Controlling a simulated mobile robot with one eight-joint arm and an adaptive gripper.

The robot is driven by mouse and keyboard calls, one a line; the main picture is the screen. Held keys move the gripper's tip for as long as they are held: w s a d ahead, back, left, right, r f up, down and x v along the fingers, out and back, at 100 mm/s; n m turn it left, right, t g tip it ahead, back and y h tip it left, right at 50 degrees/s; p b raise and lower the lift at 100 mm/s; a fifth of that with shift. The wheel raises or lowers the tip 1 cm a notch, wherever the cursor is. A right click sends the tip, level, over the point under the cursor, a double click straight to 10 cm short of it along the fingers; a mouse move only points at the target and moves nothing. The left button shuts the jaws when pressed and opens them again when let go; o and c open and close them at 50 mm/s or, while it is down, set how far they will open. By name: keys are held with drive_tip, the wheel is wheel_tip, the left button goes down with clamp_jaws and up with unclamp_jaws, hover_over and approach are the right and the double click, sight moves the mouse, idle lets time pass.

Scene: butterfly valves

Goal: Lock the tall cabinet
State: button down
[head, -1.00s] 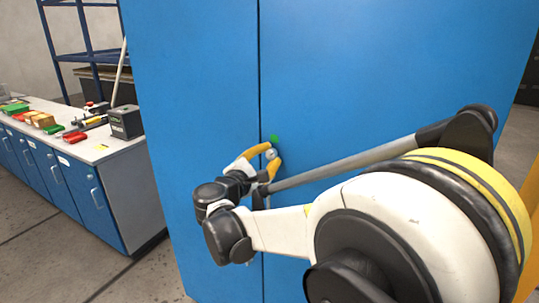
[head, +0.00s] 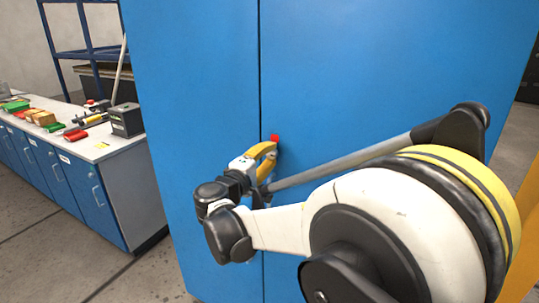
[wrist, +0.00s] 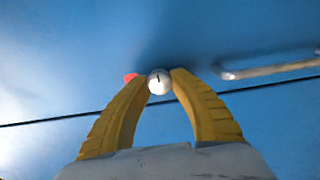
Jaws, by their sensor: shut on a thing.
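The tall blue cabinet (head: 350,80) fills the middle of the head view, with a dark vertical seam between its two doors. My gripper (head: 273,154) is at the right door, just beside the seam. In the wrist view, my gripper's yellow fingers (wrist: 159,80) are shut on the round silver lock knob (wrist: 159,85), which has a dark slot on its face. A red indicator (head: 275,138) shows just above the fingertips; it also shows beside the knob in the wrist view (wrist: 130,77).
A handle bar (wrist: 270,69) stands off the cabinet door to the right of the knob in the wrist view.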

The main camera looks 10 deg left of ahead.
idle(0.5)
drive_tip(key=c, duration=1.1)
unclamp_jaws()
drive_tip(key=v, duration=1.2)
drive_tip(key=shift+d, duration=0.1)
